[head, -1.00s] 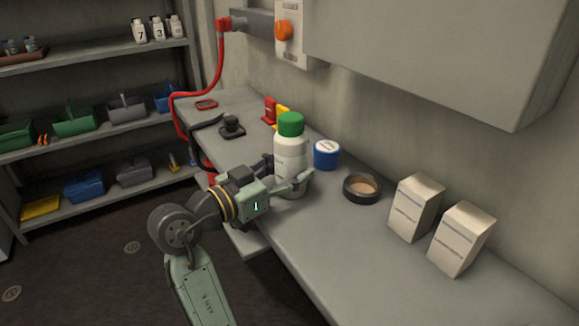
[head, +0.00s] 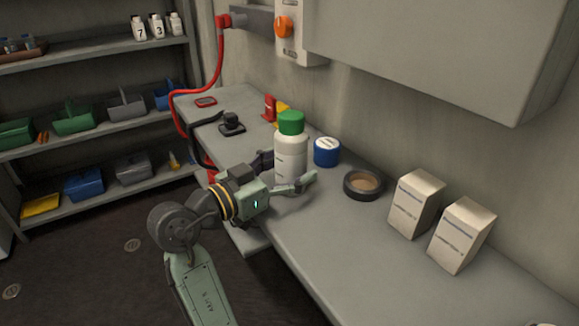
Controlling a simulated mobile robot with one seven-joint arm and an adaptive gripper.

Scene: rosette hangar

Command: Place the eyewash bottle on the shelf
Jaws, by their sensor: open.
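The eyewash bottle, white with a green cap (head: 290,152), stands upright on the grey bench. My gripper (head: 287,172) is at the bottle's lower part, reaching in from the left. Its jaws are open, with the dark finger on the bottle's far left side and the pale green finger in front and to the right. The fingers partly hide the bottle's base, and I cannot tell whether either finger touches it. A grey shelf unit (head: 110,174) stands against the left wall, with bins and small bottles on its boards.
On the grey bench (head: 330,238), a blue tub (head: 327,151), a dark tape roll (head: 363,184) and two white boxes (head: 415,204) (head: 461,235) stand right of the bottle. A black device (head: 232,123) and red and yellow items lie behind. A grey cabinet (head: 440,50) overhangs the bench.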

